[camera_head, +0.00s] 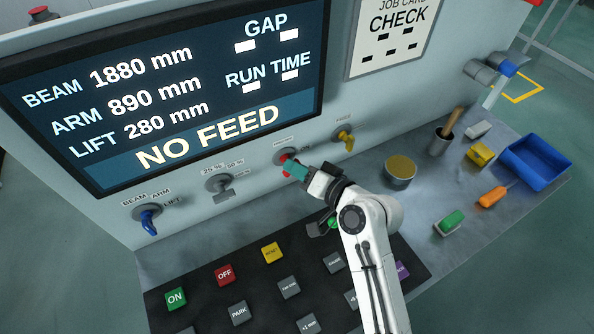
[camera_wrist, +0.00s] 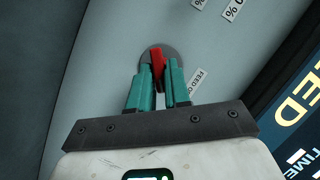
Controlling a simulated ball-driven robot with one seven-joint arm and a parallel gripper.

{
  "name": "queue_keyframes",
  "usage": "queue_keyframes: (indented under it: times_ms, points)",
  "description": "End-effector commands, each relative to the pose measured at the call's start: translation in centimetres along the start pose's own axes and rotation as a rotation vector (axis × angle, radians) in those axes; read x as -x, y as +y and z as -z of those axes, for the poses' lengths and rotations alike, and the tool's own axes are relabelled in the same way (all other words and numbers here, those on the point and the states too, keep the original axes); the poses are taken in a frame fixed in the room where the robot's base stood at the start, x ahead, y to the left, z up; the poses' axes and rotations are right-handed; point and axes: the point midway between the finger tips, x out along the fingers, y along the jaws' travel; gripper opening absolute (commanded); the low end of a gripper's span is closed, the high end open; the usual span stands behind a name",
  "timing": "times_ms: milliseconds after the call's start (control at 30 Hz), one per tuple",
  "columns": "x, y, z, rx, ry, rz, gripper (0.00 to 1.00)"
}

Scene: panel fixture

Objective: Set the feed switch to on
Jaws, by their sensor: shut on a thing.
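The feed switch is a red lever knob (camera_head: 286,163) on a round grey base on the panel face, right of the 25 %/50 % switch. In the wrist view the red knob (camera_wrist: 157,62) sits between the teal fingertips, slightly tilted, with a partly covered "FEED" label (camera_wrist: 195,82) beside it. My gripper (camera_head: 291,168) is shut on the knob; it also shows in the wrist view (camera_wrist: 160,78). The fingers hide the knob's lower part. The screen (camera_head: 170,90) reads "NO FEED".
A blue-handled switch (camera_head: 149,221), a grey-handled switch (camera_head: 218,183) and a yellow-handled switch (camera_head: 346,139) flank the red one. A keypad (camera_head: 205,285) lies below. The shelf at right holds a round tin (camera_head: 399,170), a blue bin (camera_head: 537,162) and several small items.

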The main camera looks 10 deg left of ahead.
Motion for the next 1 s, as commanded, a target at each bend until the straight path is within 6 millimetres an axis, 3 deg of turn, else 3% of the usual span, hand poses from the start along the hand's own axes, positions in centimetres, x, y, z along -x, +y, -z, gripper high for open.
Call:
queue_keyframes:
  times_ms: [600,1000]
  points:
    - [-0.08,0.82,-0.15,-0.495,0.003,0.204,0.0]
    - [-0.09,0.86,-0.15,-0.643,0.004,0.265,0.0]
